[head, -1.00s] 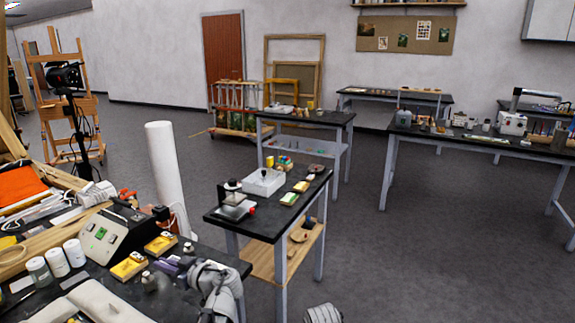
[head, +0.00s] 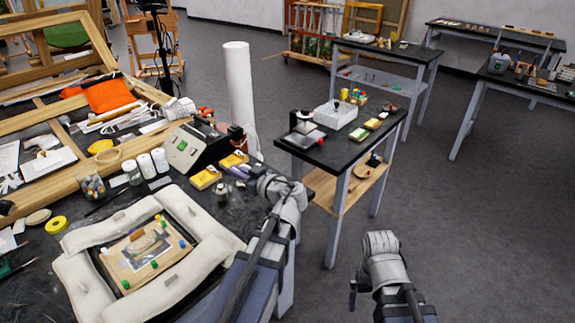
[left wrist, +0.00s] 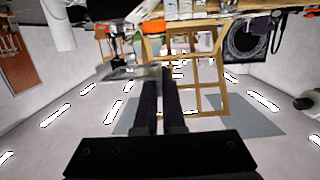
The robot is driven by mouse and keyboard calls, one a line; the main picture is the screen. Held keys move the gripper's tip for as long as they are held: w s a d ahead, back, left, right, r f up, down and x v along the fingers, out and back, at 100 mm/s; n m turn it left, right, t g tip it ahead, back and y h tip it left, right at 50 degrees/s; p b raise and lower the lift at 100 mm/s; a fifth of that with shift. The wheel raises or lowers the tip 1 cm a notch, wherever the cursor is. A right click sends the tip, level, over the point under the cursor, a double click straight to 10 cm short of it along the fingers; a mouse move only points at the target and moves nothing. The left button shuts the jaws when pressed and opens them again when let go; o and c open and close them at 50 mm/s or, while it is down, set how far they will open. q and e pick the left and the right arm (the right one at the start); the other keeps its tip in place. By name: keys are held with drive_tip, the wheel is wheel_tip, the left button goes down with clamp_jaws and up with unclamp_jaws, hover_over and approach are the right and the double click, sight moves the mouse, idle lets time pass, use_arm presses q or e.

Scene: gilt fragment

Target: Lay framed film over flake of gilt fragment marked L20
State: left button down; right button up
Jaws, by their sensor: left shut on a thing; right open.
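The likely gilt fragment (head: 133,268) lies flat within pale padded cushions (head: 197,212) on the left bench. Coloured bits sit around it; the L20 mark and the flake are too small to read. In the left wrist view, which looks upside down, the dark fingers of my left gripper (left wrist: 161,85) are close together. They are shut on a thin, pale, glassy plate (left wrist: 125,73), apparently the framed film. In the head view my left arm (head: 280,190) is right of the fragment. My right arm (head: 382,255) is over the floor, its open gripper unclear.
A dark side table (head: 335,152) holds a white tray (head: 336,113).

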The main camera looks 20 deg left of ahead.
use_arm(q)
drive_tip(key=b, duration=0.7)
hover_over(243, 217)
wheel_tip(243, 217, down, 8)
drive_tip(key=shift+r, duration=0.25)
wheel_tip(243, 217, down, 10)
drive_tip(key=b, duration=0.9)
drive_tip(key=shift+r, duration=0.2)
drive_tip(key=shift+f+b, duration=0.25)
drive_tip(key=shift+b, duration=0.05)
drive_tip(key=c, duration=1)
unclamp_jaws()
drive_tip(key=shift+r, duration=0.1)
